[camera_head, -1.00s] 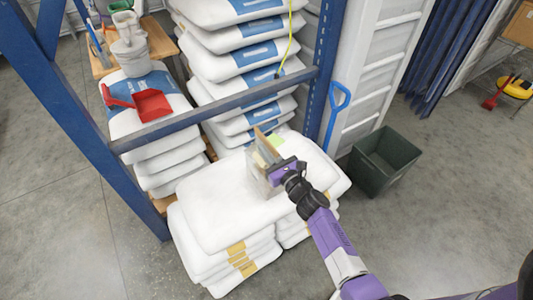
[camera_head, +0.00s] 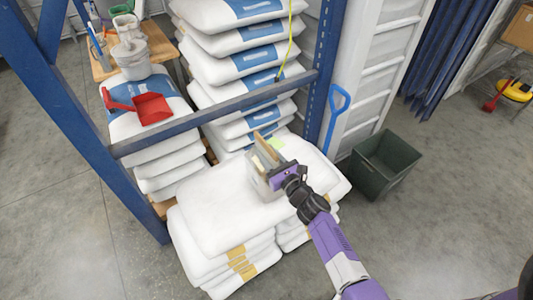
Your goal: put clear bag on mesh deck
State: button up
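A clear, see-through bag (camera_head: 259,174) with a tan, board-like part (camera_head: 266,147) along its upper side is at the fingers of my gripper (camera_head: 272,172). My gripper appears shut on it, though the fingertips are largely hidden. The bag is over the top white sack of the front stack; I cannot tell whether it touches the sack. I cannot make out a mesh deck for certain in this view.
White sacks (camera_head: 225,215) are stacked below my gripper. A blue rack beam (camera_head: 215,115) crosses behind it, with taller sack stacks beyond. A red dustpan (camera_head: 151,108) lies on sacks at left. A dark green bin (camera_head: 383,163) stands right, with open floor around.

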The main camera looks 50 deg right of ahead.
jog(key=v, duration=1.2)
jog(key=s+a+f+n+g+y, duration=0.1)
jog(key=s+a+f+n+g, duration=0.1)
jog(key=s+a+n, duration=0.55)
jog(key=s+a+f+n+g+y, duration=0.2)
jog(key=s+a+n, duration=0.45)
jog(key=n, duration=0.25)
jog(key=s+a+r+n, duration=0.3)
jog(key=s+r+n, duration=0.3)
jog(key=n, duration=0.4)
jog(key=shift+s+a+r, duration=0.2)
jog(key=shift+a+r, duration=0.2)
jog(key=shift+r, duration=0.1)
jog(key=shift+o, duration=0.6)
jog(key=s+a+r+n+y, duration=0.1)
jog(key=s+a+r+n, duration=0.1)
jog(key=r+n, duration=0.4)
jog(key=s+a+r+n+t+y, duration=0.1)
jog(key=s+a+r+n, duration=0.1)
jog(key=r+n, duration=0.4)
jog(key=shift+r+n, duration=0.3)
jog(key=shift+n, duration=0.05)
